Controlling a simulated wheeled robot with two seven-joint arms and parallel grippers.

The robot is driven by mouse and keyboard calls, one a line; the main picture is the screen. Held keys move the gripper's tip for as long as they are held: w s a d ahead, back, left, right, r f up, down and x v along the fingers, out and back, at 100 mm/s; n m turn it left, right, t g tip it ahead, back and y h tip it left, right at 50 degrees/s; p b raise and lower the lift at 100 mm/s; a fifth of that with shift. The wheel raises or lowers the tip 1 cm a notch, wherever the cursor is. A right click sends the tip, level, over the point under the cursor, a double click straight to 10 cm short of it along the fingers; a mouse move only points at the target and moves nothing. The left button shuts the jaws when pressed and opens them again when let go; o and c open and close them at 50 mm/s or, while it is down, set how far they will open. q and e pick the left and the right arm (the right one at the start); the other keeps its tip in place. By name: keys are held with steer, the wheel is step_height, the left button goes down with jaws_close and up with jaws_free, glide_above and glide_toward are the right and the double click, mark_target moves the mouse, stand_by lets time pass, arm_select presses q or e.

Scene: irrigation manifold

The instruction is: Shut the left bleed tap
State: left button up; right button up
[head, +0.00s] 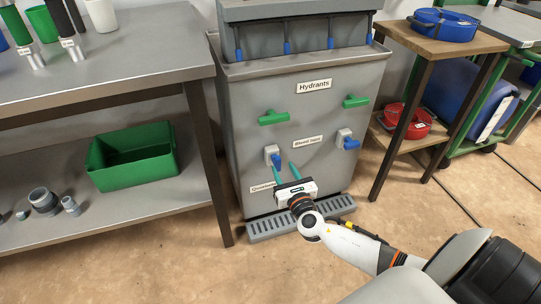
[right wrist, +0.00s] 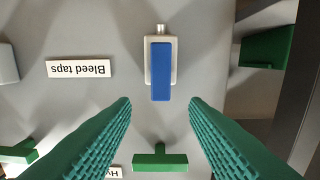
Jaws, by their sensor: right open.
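The left bleed tap (head: 272,155) is a pale block with a blue lever on the grey cabinet front, left of the "Bleed taps" label (head: 307,142). It also shows in the upside-down right wrist view (right wrist: 161,65), its blue lever (right wrist: 161,72) in line with the short metal spout. My right gripper (head: 284,166) is open and empty, its green fingers pointing at the cabinet just below and right of the tap. In the wrist view the lever end lies centred between the fingertips (right wrist: 160,101), apart from both. My left gripper is out of view.
Green hydrant handles (head: 274,117) (head: 355,101) sit above. A grated drain (head: 268,228) lies at the cabinet foot. A steel bench (head: 110,65) stands left, a wooden side table (head: 440,40) right.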

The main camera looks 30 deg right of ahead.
mark_target(279, 161)
steer(key=b+x, duration=0.1)
steer(key=x, duration=0.5)
steer(key=shift+w+f, duration=0.1)
steer(key=shift+w, duration=0.15)
steer(key=shift+w+b, duration=0.3)
steer(key=shift+w, duration=0.05)
steer(key=shift+w+d, duration=0.15)
steer(key=shift+w, duration=0.25)
steer(key=shift+c, duration=0.2)
jaws_close()
